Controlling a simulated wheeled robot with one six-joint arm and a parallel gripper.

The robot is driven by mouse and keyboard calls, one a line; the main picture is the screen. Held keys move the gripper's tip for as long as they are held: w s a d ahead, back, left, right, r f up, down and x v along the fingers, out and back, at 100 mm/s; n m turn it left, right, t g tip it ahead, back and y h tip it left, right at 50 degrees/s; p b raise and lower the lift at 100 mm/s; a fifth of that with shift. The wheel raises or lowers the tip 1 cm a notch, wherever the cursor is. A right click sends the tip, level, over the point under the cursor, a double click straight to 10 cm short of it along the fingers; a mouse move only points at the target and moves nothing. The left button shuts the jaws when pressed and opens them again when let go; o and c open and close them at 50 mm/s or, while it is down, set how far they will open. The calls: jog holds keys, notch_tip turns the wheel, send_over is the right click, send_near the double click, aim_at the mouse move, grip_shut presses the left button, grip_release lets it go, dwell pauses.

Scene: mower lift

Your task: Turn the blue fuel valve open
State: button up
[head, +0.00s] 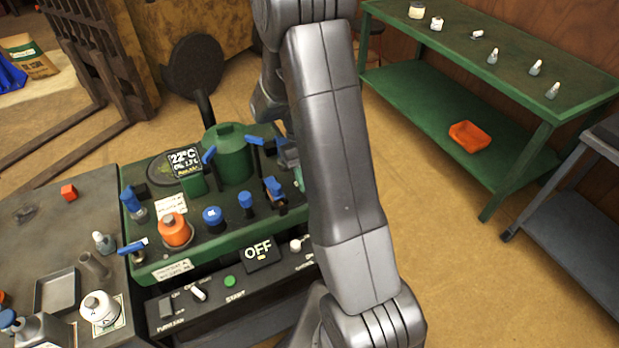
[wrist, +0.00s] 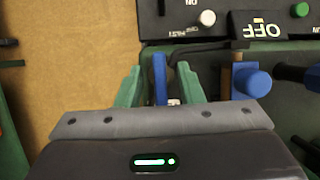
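In the wrist view, my gripper (wrist: 160,84) is open, with its two green fingers on either side of an upright blue handle (wrist: 159,72). A gap shows between each finger and the handle. No label shows on this handle, so I cannot tell from marking that it is the fuel valve. A second blue handle on a brass-coloured stem (wrist: 250,82) stands just right of the fingers; it also shows in the head view (head: 274,188). In the head view my arm hides the gripped-side handle and most of my gripper.
The green machine top (head: 200,247) carries several other blue handles, an orange knob (head: 174,230) and a green tank (head: 232,155). A front panel bears an OFF display (head: 260,252). A grey side table (head: 35,240) stands left. A green bench (head: 460,50) stands back right, with open floor before it.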

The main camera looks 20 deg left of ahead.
jog(key=b+v, duration=0.1)
jog(key=v, duration=1.2)
jog(key=shift+r, duration=0.3)
jog(key=shift+w+a, duration=0.1)
jog(key=p+x, duration=0.1)
jog(key=x, duration=1.3)
jog(key=shift+r, duration=0.1)
